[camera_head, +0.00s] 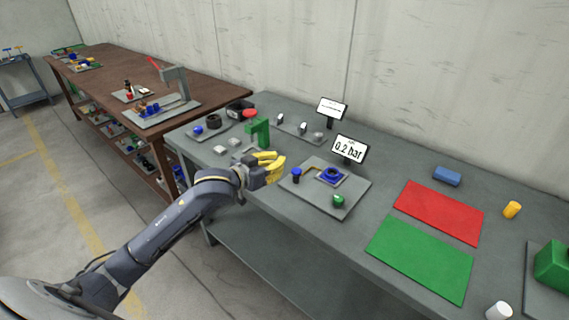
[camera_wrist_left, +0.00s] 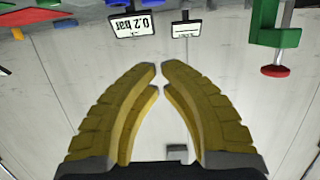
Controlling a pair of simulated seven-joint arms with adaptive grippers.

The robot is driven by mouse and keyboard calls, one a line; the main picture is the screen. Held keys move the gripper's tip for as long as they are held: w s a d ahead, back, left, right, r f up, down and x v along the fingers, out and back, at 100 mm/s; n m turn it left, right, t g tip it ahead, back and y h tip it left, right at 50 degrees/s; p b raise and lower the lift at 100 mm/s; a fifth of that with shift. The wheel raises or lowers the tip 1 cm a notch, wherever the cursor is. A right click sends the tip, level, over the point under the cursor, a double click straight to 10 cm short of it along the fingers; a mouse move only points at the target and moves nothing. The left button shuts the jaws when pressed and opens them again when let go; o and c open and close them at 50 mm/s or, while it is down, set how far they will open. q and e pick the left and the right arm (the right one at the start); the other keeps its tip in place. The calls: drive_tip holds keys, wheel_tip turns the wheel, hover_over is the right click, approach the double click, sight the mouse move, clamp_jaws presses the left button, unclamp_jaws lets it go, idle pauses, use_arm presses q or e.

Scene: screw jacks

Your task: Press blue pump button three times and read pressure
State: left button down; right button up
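A grey board (camera_head: 318,205) on the grey bench carries a blue-topped button (camera_head: 296,172), a blue ring-shaped part (camera_head: 331,175) and a green button (camera_head: 338,200). Behind it a display (camera_head: 349,149) reads 0.2 bar; it also shows upside down in the left wrist view (camera_wrist_left: 132,25). My left gripper (camera_head: 280,165) has yellow fingers and is just left of the blue-topped button, apart from it. In the left wrist view its fingertips (camera_wrist_left: 159,69) nearly meet, with nothing between them. My right gripper is out of view.
A green frame (camera_head: 259,132) with a red knob stands just behind my left gripper. A second display (camera_head: 331,108) is near the wall. Red (camera_head: 440,211) and green (camera_head: 420,258) mats lie flat to the right. A brown table (camera_head: 120,70) adjoins on the left.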

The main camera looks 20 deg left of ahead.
use_arm(q)
hover_over(294, 172)
wheel_tip(294, 172, down, 2)
drive_tip(key=shift+a, duration=0.1)
drive_tip(key=shift+w+f, duration=0.2)
drive_tip(key=shift+f, duration=1.85)
drive_tip(key=shift+f, duration=1.4)
drive_tip(key=shift+s+f, duration=0.1)
wheel_tip(294, 172, up, 5)
drive_tip(key=shift+f, duration=0.1)
drive_tip(key=v, duration=0.9)
drive_tip(key=shift+s, duration=0.35)
